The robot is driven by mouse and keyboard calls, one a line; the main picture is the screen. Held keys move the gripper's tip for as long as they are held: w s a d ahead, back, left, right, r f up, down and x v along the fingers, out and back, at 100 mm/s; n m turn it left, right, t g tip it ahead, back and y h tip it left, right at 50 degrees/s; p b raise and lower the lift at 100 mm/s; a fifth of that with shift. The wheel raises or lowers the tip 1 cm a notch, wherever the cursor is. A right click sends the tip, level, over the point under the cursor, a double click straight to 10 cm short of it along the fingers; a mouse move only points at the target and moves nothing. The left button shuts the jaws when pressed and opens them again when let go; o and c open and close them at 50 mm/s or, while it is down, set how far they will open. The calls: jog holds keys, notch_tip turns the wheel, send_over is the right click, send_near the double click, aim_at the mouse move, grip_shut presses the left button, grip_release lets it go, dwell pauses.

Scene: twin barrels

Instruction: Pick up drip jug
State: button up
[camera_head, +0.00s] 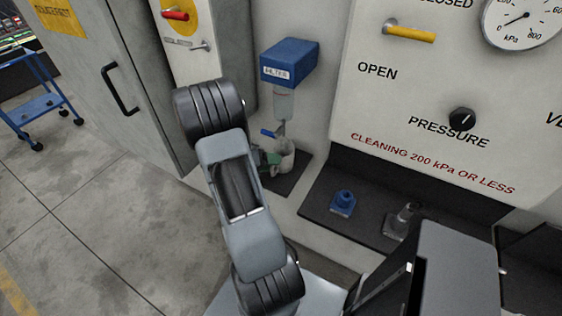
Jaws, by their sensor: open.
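The drip jug (286,157) is a small pale vessel. It stands upright on a dark ledge under the blue filter unit (289,62), just below a clear bowl with a blue-handled drain tap. My arm crosses the middle of the view and hides the area left of the jug. A small green and dark piece, which looks like the tip of my gripper (267,158), shows at the jug's left side. The rest of my gripper is hidden behind my arm. I cannot tell whether it touches the jug.
The filter's wall and a pressure panel (430,100) with a yellow handle stand close behind. A blue fitting (343,203) and a metal fitting (403,219) stand on the dark shelf at right. A blue cart (42,105) is far left; floor at left is clear.

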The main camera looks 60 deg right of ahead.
grip_shut()
dwell(0.6)
